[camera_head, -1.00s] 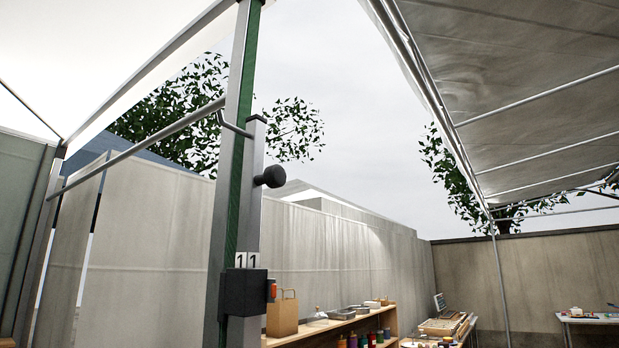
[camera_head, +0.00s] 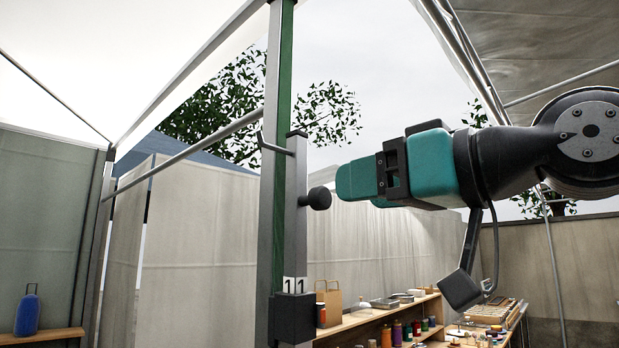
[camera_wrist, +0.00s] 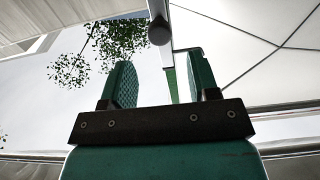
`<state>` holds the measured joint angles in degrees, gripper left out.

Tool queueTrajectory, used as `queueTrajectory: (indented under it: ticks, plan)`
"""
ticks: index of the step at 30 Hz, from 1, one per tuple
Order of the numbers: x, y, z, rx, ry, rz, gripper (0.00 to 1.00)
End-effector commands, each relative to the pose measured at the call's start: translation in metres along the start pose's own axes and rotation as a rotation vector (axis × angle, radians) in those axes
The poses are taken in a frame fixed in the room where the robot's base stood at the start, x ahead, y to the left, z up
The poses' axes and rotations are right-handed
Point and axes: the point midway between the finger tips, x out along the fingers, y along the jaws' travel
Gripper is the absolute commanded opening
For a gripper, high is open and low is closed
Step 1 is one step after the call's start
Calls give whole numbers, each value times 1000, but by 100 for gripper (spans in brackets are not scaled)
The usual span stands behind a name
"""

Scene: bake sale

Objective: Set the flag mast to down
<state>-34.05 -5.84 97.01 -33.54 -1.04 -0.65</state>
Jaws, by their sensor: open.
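The flag mast is a grey and green upright post (camera_head: 275,200) left of centre in the head view. A narrower grey bar (camera_head: 297,220) runs along its right side and carries a round black knob (camera_head: 319,198). A bent metal hook sits on the post near the bar's top. My teal gripper (camera_head: 342,182) is just right of the knob, level and pointing left at it. In the wrist view my gripper (camera_wrist: 160,85) is open and empty, its two fingers apart. The knob (camera_wrist: 160,32) shows beyond and between the fingertips.
A black box with a number 11 tag (camera_head: 293,315) is on the mast's lower part. A paper bag (camera_head: 330,303) and jars stand on a wooden shelf (camera_head: 375,322) at lower right. A blue bottle (camera_head: 28,312) stands at far left. Fabric walls surround the stall.

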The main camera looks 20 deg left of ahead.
Motion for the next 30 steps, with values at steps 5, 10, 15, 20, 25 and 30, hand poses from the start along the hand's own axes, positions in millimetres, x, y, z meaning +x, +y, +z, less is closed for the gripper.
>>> queueTrajectory:
  ticks: [5,10,15,20,25,30]
  plan:
    - [42,-1,-5,1,-4,-4,55]
    - [72,0,-3,2,-4,0,55]
    - [88,0,-2,0,-1,0,55]
    - [92,0,1,0,-2,2,55]
    - [92,0,1,0,-1,2,55]
    - [92,0,1,0,-1,2,20]
